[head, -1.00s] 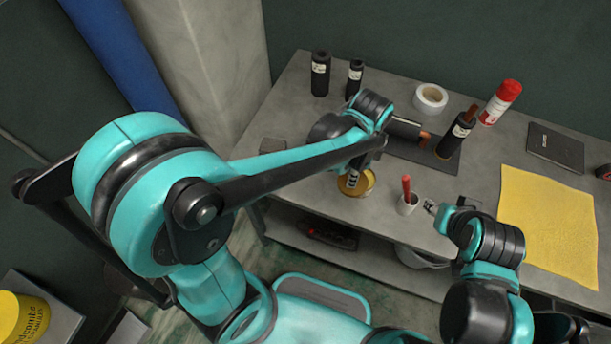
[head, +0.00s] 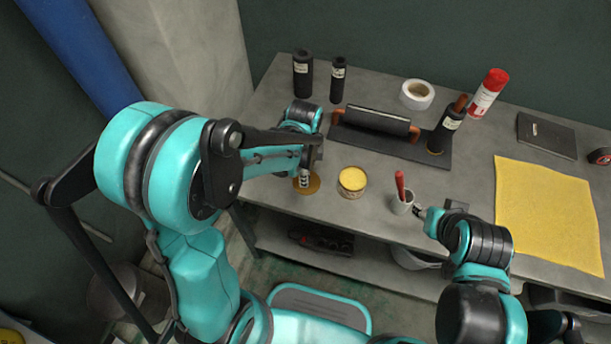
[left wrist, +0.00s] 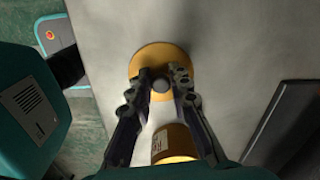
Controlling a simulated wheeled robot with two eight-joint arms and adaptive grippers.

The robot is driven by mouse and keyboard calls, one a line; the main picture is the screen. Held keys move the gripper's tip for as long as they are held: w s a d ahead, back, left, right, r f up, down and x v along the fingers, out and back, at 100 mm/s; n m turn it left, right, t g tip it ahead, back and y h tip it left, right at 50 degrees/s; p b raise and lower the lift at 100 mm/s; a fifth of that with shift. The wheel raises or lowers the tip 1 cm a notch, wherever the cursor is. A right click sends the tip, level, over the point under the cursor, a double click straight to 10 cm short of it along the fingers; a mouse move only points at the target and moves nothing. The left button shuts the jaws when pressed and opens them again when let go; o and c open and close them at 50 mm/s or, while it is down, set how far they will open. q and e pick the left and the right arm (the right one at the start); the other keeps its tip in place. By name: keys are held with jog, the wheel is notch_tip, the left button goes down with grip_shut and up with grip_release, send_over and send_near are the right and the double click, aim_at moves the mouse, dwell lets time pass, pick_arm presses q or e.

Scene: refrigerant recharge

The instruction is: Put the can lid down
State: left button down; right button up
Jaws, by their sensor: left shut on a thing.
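The can lid (head: 313,186) is a round yellow-gold disc with a knob, at the table's front left part. My left gripper (head: 304,174) is over it, shut on its knob; in the left wrist view the fingertips (left wrist: 161,83) pinch the knob and the lid (left wrist: 165,58) looks flat, low over the table. I cannot tell whether it touches the table. The can (head: 352,183) stands just right of the lid, uncovered, its top yellow; it also shows in the left wrist view (left wrist: 174,143).
Two dark bottles are at the back left. A yellow cloth (head: 548,213) lies right.

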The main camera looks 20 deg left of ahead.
pick_arm(q)
jog(key=shift+f, duration=0.2)
jog(key=c, duration=1.4)
grip_release()
jog(key=shift+r, duration=0.1)
notch_tip(320, 180, up, 12)
jog(key=p, duration=0.4)
jog(key=s+a+r+n+t, duration=0.1)
jog(key=s+r+n+t, duration=0.1)
jog(key=n, duration=0.3)
jog(key=s+a+r+n+t, duration=0.1)
jog(key=s+r+n+t, duration=0.1)
jog(key=s+n, duration=0.3)
jog(key=s+a+r+n+t, duration=0.2)
jog(key=s+n+t, duration=0.1)
jog(key=n, duration=0.3)
jog(key=shift+s+a+r, duration=0.1)
jog(key=shift+s+r, duration=0.05)
jog(key=shift+s, duration=0.3)
